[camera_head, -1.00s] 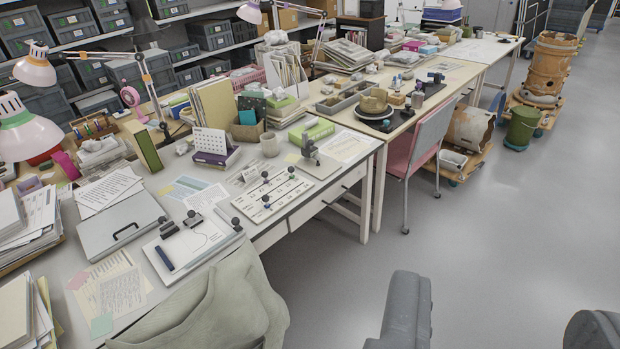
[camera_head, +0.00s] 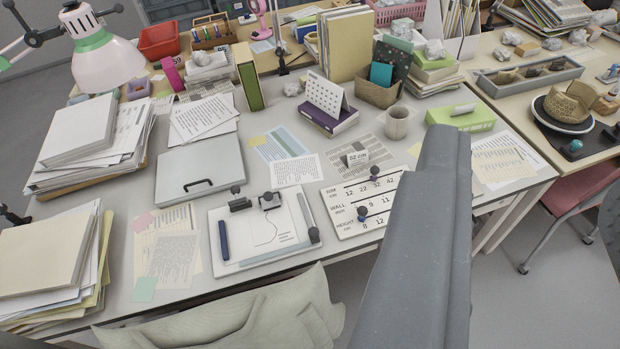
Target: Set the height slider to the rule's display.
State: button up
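The white slider board (camera_head: 346,233) lies on the near desk, with rows marked RIM, WALL and HEIGHT. A dark knob (camera_head: 375,172) stands on the RIM row, and a blue-based knob (camera_head: 362,213) stands near the lower left rows. My grey part hides the board's right side, including much of the HEIGHT row. A small card (camera_head: 357,157) behind the board shows a figure in cm, 32 or 52. A grey rule (camera_head: 305,212) with a dark knob lies along the drawing board; I cannot read a display on it. My large grey part (camera_head: 420,250) rises in front; its finger state is unclear.
The white drawing board (camera_head: 265,235) carries a blue pen and dark clamps. A grey case (camera_head: 199,168), paper stacks (camera_head: 90,150), a cup (camera_head: 397,122) and a purple box (camera_head: 328,120) stand around. A pink chair (camera_head: 580,190) is right.

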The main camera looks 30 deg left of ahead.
aim_at(362, 211)
jog(key=u, duration=0.45)
jog(key=i, duration=0.85)
jog(key=u, duration=0.55)
jog(key=k, duration=0.8)
jog(key=u, duration=0.2)
jog(key=i, duration=0.85)
jog(key=z, duration=0.05)
